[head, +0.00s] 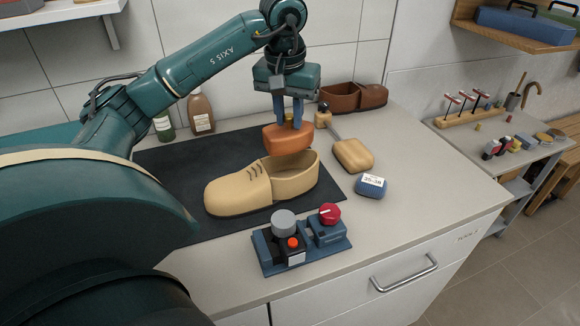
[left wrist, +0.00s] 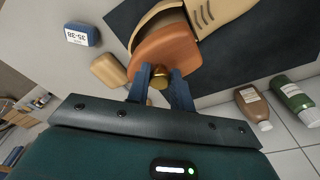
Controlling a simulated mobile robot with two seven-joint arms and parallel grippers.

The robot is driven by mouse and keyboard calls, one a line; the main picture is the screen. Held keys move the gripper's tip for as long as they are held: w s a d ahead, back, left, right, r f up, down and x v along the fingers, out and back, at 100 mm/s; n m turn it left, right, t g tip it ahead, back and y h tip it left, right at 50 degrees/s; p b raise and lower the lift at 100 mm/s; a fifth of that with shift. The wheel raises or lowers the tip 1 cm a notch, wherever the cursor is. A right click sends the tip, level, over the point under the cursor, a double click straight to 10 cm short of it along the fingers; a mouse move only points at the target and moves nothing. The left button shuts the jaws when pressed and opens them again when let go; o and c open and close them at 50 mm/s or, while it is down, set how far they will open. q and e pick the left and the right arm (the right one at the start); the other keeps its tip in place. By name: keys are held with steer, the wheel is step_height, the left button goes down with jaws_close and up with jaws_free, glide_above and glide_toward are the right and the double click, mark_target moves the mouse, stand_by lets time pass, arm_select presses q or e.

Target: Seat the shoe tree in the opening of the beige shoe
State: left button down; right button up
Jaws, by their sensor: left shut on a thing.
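The beige shoe (head: 237,191) lies on the dark mat, toe to the left, its opening at the right end. My left gripper (head: 288,122) points down over that opening. It is shut on the brass knob (left wrist: 160,79) of the orange-brown shoe tree (head: 287,140), which shows larger in the left wrist view (left wrist: 166,52). The shoe tree hangs at the far side of the opening and hides part of its rim. I cannot tell whether it touches the rim. The beige shoe also shows in the left wrist view (left wrist: 222,12). My right gripper is out of view.
A tan block with a handle (head: 352,155) and a blue block marked 35-38 (head: 371,187) lie right of the shoe. A control box (head: 300,252) stands in front. A brown shoe (head: 352,97) and bottles (head: 201,114) stand behind. The dark mat (head: 172,160) is bare at left.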

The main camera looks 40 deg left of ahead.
mark_target(289, 154)
arm_select(q)
step_height(289, 154, down, 10)
steer(key=shift+r+p, duration=0.1)
steer(key=shift+p, duration=0.25)
steer(key=shift+f, duration=0.2)
steer(key=c, duration=1.2)
jaws_free()
steer(key=shift+c, duration=0.2)
steer(key=shift+r, duration=0.1)
steer(key=r, duration=0.4)
steer(key=s+r, duration=0.1)
steer(key=r, duration=0.3)
steer(key=r+b, duration=0.1)
steer(key=r, duration=0.3)
steer(key=shift+s+d+r, duration=0.1)
steer(key=shift+s+d, duration=0.15)
steer(key=shift+d, duration=0.05)
